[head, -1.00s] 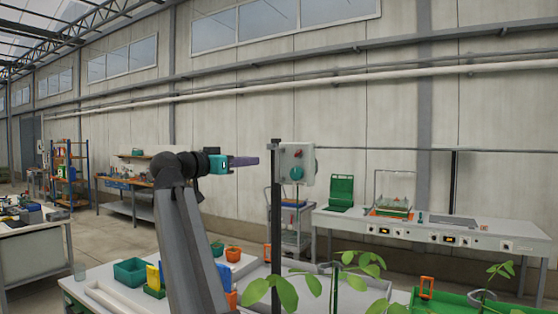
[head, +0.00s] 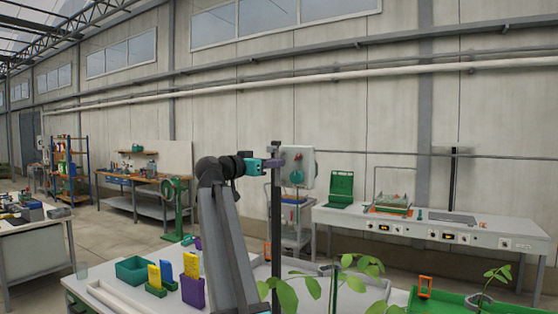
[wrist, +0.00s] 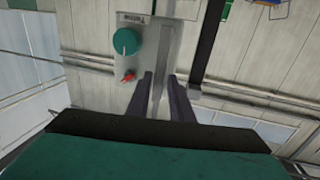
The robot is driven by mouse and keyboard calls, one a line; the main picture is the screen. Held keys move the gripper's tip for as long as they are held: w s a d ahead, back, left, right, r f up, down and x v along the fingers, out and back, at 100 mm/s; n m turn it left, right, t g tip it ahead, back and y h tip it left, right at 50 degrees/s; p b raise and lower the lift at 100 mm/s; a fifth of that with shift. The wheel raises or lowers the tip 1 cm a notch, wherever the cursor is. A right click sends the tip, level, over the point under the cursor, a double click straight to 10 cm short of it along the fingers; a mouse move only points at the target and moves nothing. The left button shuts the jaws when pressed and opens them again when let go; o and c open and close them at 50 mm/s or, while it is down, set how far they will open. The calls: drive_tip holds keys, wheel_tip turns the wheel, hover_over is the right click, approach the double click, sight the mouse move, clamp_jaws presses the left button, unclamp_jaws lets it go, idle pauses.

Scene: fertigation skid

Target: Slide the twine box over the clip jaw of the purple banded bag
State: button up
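My gripper (head: 284,160) is raised high above the bench, beside a dark upright post in the head view. In the wrist view its two dark purple fingers (wrist: 162,82) stand apart with a gap and nothing held between them. A purple upright piece (head: 193,291) with a yellow part behind it stands on the bench left of my arm; it may be the purple bag, but I cannot make out a band or clip jaw. Yellow (head: 154,276) and blue (head: 167,272) upright pieces in green bases stand beside it. I cannot identify the twine box.
A teal bin (head: 132,270) and a white tray stand on the bench's left. Leafy plants (head: 345,285) fill the front right. A grey control box (head: 300,168) with a teal knob lies beyond my gripper. A dark post (head: 276,225) rises near my arm.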

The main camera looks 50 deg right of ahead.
drive_tip(key=shift+d, duration=0.95)
drive_tip(key=shift+c, duration=0.3)
clamp_jaws()
